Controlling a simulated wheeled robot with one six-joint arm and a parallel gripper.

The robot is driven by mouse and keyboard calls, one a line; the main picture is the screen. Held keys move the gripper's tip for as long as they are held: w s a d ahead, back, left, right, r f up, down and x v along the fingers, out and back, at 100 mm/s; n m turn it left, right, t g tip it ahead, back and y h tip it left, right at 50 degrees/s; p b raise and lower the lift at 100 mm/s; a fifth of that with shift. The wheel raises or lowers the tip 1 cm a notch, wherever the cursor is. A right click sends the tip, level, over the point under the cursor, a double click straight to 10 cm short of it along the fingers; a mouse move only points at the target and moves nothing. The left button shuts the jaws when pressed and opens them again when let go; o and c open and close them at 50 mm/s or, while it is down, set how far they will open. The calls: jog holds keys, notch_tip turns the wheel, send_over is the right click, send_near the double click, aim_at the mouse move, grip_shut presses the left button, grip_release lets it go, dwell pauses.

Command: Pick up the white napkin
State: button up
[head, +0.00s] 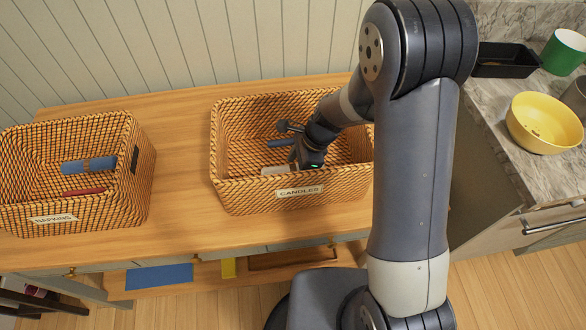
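A small whitish piece (274,170), which may be the white napkin, lies low inside the rattan basket labelled CANDLES (235,190), near its front wall. It is mostly hidden by that wall and by my gripper. My gripper (297,160) reaches down into this basket, just right of the whitish piece. Its fingertips are too small and dark to show whether they are open or shut, or whether they touch the piece. A blue item (280,143) lies behind it in the same basket. A second rattan basket, labelled NAPKINS (100,220), stands at the left.
The NAPKINS basket holds a blue roll (88,165) and a red item (84,191). Bare wooden tabletop (180,160) lies between the baskets. A yellow bowl (545,123), a black tray (505,60) and a green cup (563,52) stand on the marble counter at right.

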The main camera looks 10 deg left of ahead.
jog(key=shift+a+f, duration=0.1)
jog(key=shift+f, duration=0.1)
jog(key=shift+c, duration=0.3)
jog(key=c, duration=1)
